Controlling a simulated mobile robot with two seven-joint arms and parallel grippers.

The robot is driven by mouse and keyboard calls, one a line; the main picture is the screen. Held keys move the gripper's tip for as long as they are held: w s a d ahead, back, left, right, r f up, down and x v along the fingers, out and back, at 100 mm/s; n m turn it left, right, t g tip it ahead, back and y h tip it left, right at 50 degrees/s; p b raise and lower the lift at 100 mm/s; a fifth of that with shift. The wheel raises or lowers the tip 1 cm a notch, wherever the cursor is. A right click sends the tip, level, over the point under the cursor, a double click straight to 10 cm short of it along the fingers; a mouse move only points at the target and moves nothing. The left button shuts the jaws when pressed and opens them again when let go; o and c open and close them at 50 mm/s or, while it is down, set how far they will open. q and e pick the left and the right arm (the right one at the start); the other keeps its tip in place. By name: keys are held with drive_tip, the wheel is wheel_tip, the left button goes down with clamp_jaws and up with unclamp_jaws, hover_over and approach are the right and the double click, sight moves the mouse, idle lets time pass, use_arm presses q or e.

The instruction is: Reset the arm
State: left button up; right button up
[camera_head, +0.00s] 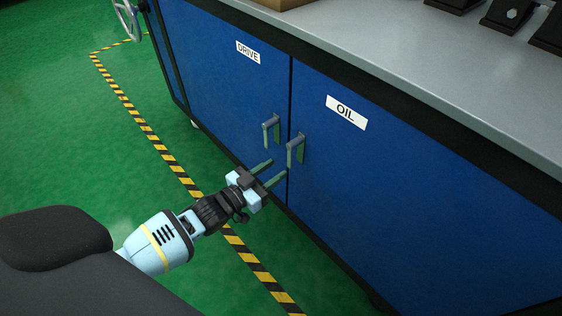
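My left gripper (269,172) is at the middle of the view, its two fingers apart with nothing between them. It is in front of the blue cabinet, just below the two door handles, and seems not to touch them. My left arm (170,242), light blue with a black wrist, comes in from the lower left. My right gripper is not in view.
The blue cabinet has a DRIVE door (215,70) and an OIL door (420,190), both shut, with handles (271,131) and (296,150). Its grey top (420,50) carries black fixtures. Green floor (70,130) with a yellow-black stripe (153,141) lies clear at left.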

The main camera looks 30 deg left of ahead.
use_arm(q)
drive_tip(key=shift+s+a, duration=0.2)
drive_tip(key=shift+s, duration=0.4)
